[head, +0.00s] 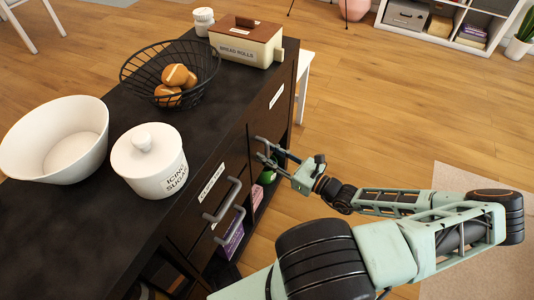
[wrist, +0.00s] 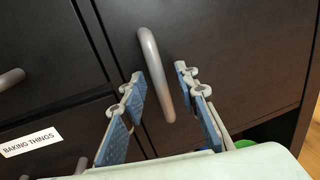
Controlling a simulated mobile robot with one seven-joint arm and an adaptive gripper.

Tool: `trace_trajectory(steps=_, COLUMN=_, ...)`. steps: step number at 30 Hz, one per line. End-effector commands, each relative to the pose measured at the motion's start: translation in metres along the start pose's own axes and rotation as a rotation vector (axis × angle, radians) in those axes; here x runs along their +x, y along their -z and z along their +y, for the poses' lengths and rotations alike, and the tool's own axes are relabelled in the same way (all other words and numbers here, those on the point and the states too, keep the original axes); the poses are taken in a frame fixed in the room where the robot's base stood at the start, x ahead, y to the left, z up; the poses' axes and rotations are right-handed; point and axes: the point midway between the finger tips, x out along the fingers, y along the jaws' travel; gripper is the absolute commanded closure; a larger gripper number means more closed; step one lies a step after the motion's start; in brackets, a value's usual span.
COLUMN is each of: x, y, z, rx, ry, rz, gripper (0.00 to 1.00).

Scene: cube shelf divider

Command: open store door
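A dark door (wrist: 235,50) with a grey curved handle (wrist: 155,75) fills much of the wrist view. The door is on the dark cabinet's front and looks shut. My gripper (wrist: 157,88) is open, with one blue-padded finger on each side of the handle. The fingers look apart from the handle, with a gap on both sides. In the head view my gripper (head: 268,155) is at the cabinet front, beside the far handle, which is partly hidden by the fingers. I cannot read a "store" label on this door.
A label reading "BAKING THINGS" (wrist: 30,142) is on a neighbouring front. Other grey handles (head: 222,200) stick out nearer. The cabinet top holds a white bowl (head: 55,140), an icing sugar jar (head: 150,160), a wire basket (head: 170,75) and a bread rolls box (head: 245,42).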

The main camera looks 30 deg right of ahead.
Motion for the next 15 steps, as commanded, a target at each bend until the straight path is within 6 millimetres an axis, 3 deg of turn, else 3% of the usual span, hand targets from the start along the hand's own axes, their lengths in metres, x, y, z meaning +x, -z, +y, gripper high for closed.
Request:
trace_trajectory(steps=11, x=0.0089, y=-0.0004, z=0.0001, rx=-0.001, ry=-0.001, rz=0.000, gripper=0.71)
trace_trajectory(steps=15, x=0.0087, y=-0.0004, z=0.0002, rx=-0.001, ry=-0.001, rz=0.000, gripper=0.84)
